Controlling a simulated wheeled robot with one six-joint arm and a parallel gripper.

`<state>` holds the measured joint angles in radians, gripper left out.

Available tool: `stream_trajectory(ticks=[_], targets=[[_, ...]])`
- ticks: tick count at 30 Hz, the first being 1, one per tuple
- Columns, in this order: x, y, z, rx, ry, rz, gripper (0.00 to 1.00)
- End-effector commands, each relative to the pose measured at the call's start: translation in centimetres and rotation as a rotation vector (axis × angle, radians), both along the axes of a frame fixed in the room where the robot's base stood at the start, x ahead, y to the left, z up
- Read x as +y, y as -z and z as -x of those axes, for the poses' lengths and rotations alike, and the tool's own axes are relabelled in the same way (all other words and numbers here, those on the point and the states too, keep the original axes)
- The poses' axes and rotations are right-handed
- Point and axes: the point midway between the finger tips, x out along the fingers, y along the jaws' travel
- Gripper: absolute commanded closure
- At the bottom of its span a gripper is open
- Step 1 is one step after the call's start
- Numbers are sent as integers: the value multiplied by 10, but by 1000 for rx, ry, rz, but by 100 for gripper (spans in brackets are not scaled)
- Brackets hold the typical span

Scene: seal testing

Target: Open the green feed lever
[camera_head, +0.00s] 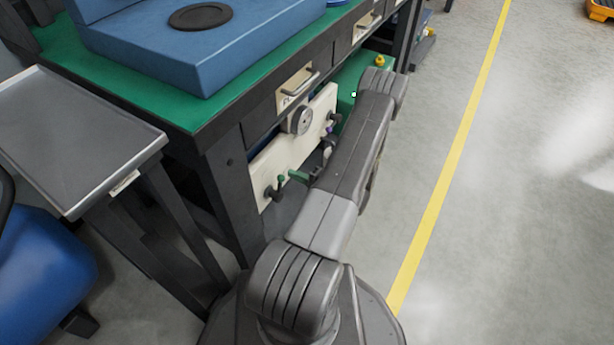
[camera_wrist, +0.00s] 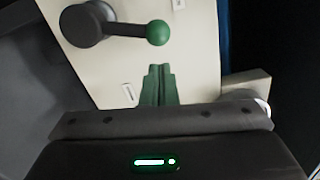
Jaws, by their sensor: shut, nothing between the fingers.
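The green feed lever shows in the wrist view as a dark arm with a round green knob (camera_wrist: 158,32) at its right end and a dark round hub (camera_wrist: 88,25) at its left. It is mounted on a cream panel (camera_wrist: 200,65). My gripper (camera_wrist: 158,70) has green fingers that are shut together and empty. The fingertips are below the knob in the wrist view, and a gap shows between them. In the head view the lever (camera_head: 272,190) is low on the panel, and my gripper (camera_head: 293,175) is just right of it. My arm hides part of the panel there.
A round gauge (camera_head: 301,120) is higher on the panel, under a workbench with a green top (camera_head: 205,117). A grey side table (camera_head: 75,125) and a blue seat (camera_head: 45,265) are at the left. Open floor with a yellow line (camera_head: 440,190) is at the right.

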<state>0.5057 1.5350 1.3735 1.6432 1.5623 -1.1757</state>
Motion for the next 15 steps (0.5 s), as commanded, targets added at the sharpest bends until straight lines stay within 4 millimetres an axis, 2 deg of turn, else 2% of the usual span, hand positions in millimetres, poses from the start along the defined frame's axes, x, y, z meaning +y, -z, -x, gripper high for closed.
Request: stream_trajectory(ticks=[4,15], targets=[[7,-1,7,0,-1,0,100],[9,-2,8,-1,-1,0,100]])
